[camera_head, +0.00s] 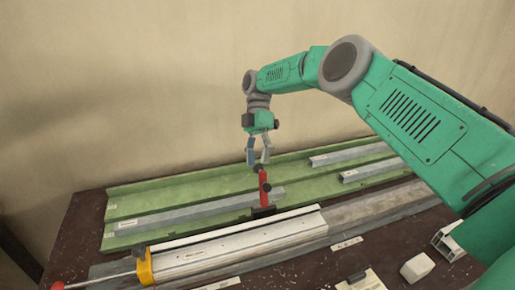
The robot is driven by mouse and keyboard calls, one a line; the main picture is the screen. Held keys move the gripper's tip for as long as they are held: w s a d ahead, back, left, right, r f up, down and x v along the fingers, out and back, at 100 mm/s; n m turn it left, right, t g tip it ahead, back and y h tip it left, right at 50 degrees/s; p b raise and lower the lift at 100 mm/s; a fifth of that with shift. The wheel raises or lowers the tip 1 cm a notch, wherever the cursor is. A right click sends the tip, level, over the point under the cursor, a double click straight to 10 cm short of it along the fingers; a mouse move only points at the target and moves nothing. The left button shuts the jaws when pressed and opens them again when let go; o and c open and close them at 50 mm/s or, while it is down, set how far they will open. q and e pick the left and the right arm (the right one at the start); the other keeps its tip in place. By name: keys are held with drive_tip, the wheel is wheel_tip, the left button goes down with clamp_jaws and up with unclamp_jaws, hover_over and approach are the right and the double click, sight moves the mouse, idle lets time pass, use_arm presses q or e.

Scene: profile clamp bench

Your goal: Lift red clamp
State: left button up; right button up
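The red clamp (263,189) stands upright at the middle of the bench, its dark foot at the edge of the grey profile rail. My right gripper (259,161) points down at the top of the clamp's red handle. Its two fingers are spread with a gap between them, and the tips are at or just above the handle top. I cannot tell whether they touch it. My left gripper is not in view.
A long grey profile rail (240,243) runs across the bench, with a yellow block (145,265) at its left end. A green tray (125,205) with grey bars lies behind it. A white block (417,268) and a square profile piece (447,243) lie front right.

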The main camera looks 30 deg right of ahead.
drive_tip(key=shift+v, duration=2.3)
drive_tip(key=shift+a+r, duration=0.1)
